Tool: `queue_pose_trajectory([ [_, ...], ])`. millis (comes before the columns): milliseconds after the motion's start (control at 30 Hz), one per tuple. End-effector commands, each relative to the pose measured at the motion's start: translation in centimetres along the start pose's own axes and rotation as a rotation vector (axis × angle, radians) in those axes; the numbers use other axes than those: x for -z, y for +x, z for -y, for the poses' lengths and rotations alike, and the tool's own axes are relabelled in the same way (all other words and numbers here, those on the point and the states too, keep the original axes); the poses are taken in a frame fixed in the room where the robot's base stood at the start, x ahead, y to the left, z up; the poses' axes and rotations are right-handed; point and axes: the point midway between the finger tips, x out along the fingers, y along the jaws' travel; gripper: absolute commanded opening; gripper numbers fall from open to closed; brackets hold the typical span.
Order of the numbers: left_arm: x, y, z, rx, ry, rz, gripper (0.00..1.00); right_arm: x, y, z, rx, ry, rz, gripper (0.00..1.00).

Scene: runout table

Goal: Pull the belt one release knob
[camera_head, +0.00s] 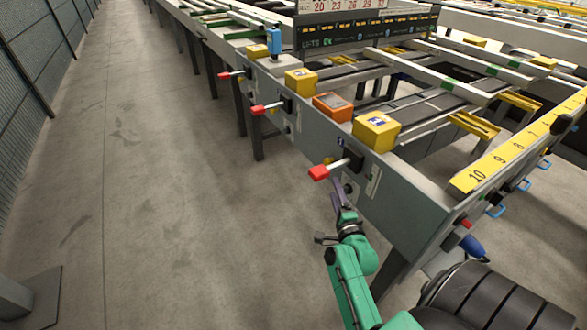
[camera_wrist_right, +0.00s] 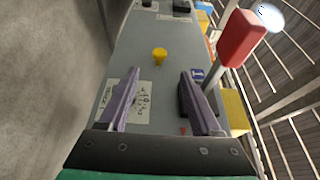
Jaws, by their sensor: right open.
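A small round yellow knob (camera_wrist_right: 160,57) sticks out of the grey side panel (camera_wrist_right: 140,40) in the right wrist view. No readable name shows on it, so I cannot tell for sure that it is the belt one release knob. My right gripper (camera_head: 342,190) is open and empty, low beside the panel under the nearest red-handled lever (camera_head: 319,172). In the wrist view its purple fingers (camera_wrist_right: 158,98) are spread and the knob lies ahead, between their lines, apart from both. The red lever handle (camera_wrist_right: 241,38) shows at the right there. My left gripper is out of view.
Other red-handled levers (camera_head: 258,109) stick out along the panel, below yellow boxes (camera_head: 300,80) and an orange box (camera_head: 332,106) on its top edge. A yellow numbered rail (camera_head: 510,148) runs at the right. The concrete floor (camera_head: 150,190) at left is clear.

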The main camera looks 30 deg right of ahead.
Motion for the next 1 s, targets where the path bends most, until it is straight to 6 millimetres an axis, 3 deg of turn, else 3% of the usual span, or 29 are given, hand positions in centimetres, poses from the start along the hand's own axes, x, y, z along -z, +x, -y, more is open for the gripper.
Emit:
queue_pose_trajectory([
  [500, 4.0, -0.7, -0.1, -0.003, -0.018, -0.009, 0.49, -0.2, 12.3, -0.1, -0.002, -0.007, 0.005, 0.65],
  [633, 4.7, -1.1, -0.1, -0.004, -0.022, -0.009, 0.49, -0.2, 13.7, 0.0, -0.003, -0.007, 0.004, 0.65],
  [867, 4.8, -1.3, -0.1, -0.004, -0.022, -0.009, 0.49, -0.2, 13.9, 0.0, -0.005, -0.008, 0.005, 0.65],
  [900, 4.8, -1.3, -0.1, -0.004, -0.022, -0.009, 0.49, -0.2, 13.8, 0.0, -0.005, -0.008, 0.005, 0.61],
  [1000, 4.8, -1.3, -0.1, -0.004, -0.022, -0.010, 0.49, -0.2, 13.8, 0.0, -0.005, -0.008, 0.005, 0.23],
])
